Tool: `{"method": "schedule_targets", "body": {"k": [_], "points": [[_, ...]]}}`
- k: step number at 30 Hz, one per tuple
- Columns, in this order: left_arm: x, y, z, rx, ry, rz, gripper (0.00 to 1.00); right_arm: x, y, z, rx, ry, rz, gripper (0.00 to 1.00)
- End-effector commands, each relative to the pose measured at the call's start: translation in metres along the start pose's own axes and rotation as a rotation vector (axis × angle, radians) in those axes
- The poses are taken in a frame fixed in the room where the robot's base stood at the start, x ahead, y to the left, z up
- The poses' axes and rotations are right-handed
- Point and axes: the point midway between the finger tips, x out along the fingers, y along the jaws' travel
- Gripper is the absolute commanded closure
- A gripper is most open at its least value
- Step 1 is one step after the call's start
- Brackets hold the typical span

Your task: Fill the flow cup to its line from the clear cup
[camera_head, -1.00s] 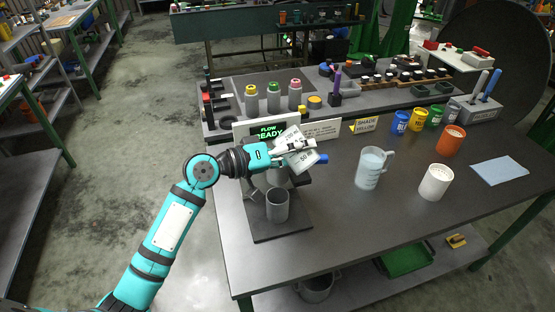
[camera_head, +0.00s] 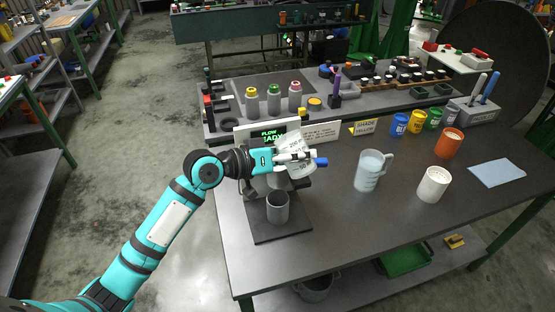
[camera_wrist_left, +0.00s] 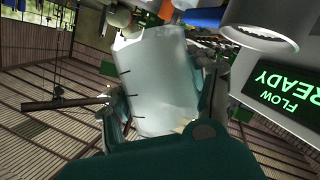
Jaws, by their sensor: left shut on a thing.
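My left gripper (camera_head: 290,158) is shut on the clear cup (camera_head: 299,169), a pale cup with printed marks. It holds the cup tilted, over the flow stand. The left wrist view shows the clear cup (camera_wrist_left: 160,85) large between the fingers, with dark tick marks; its liquid level is unclear. The flow cup (camera_head: 275,182) is a grey vessel on the stand, mostly hidden behind the gripper and clear cup. Its grey rim (camera_wrist_left: 262,38) appears beside the clear cup in the wrist view. No pouring stream is discernible. My right gripper is not in view.
A grey open cup (camera_head: 277,208) stands on the stand's dark base plate (camera_head: 283,232). A green-lit FLOW READY display (camera_head: 271,138) is behind. A pitcher (camera_head: 369,172), white cup (camera_head: 433,184) and orange cup (camera_head: 448,143) stand to the right. The table front between is clear.

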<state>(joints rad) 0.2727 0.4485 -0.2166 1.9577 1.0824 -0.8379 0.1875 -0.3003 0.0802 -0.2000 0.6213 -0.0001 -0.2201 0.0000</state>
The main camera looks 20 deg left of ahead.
Motion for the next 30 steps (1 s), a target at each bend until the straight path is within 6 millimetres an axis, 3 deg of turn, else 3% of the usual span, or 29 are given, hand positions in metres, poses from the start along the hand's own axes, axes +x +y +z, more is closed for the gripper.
{"method": "schedule_targets", "body": {"k": [15,21,30], "points": [[-0.006,0.004,-0.016,0.418,-0.058,-0.172,0.87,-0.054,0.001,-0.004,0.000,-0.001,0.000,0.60],[-0.005,-0.004,-0.011,0.540,-0.076,-0.224,0.87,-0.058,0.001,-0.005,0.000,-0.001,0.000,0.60],[-0.005,-0.007,-0.009,0.583,-0.082,-0.241,0.87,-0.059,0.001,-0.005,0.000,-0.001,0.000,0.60]]}}
